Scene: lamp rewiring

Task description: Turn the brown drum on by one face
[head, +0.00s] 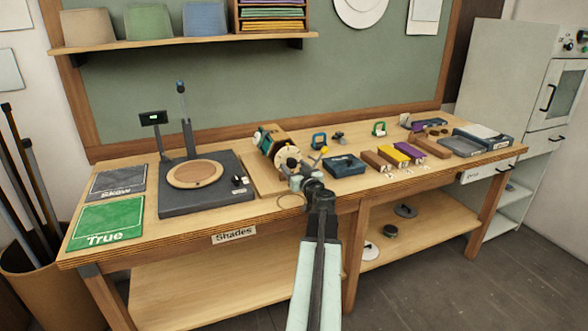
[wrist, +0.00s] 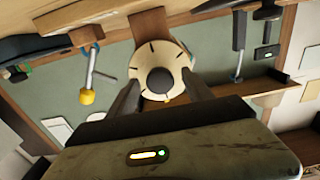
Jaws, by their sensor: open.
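A brown drum (head: 272,139) lies on its side on the bench, left of the middle in the head view. Its near end is a cream round face with a dark hub. In the wrist view the cream face (wrist: 149,56) shows short dark tick marks around the dark hub. My gripper (head: 302,182) is just in front of this face at the bench's front edge. In the wrist view my gripper (wrist: 160,82) is open, with a finger on each side of the hub. I cannot tell whether the fingers touch anything.
A dark square base with a wooden disc (head: 195,174) stands left of the drum. A blue tray (head: 344,165) and brown, yellow and purple blocks (head: 402,153) lie to the right. A yellow-tipped lever (wrist: 87,96) stands beside the face.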

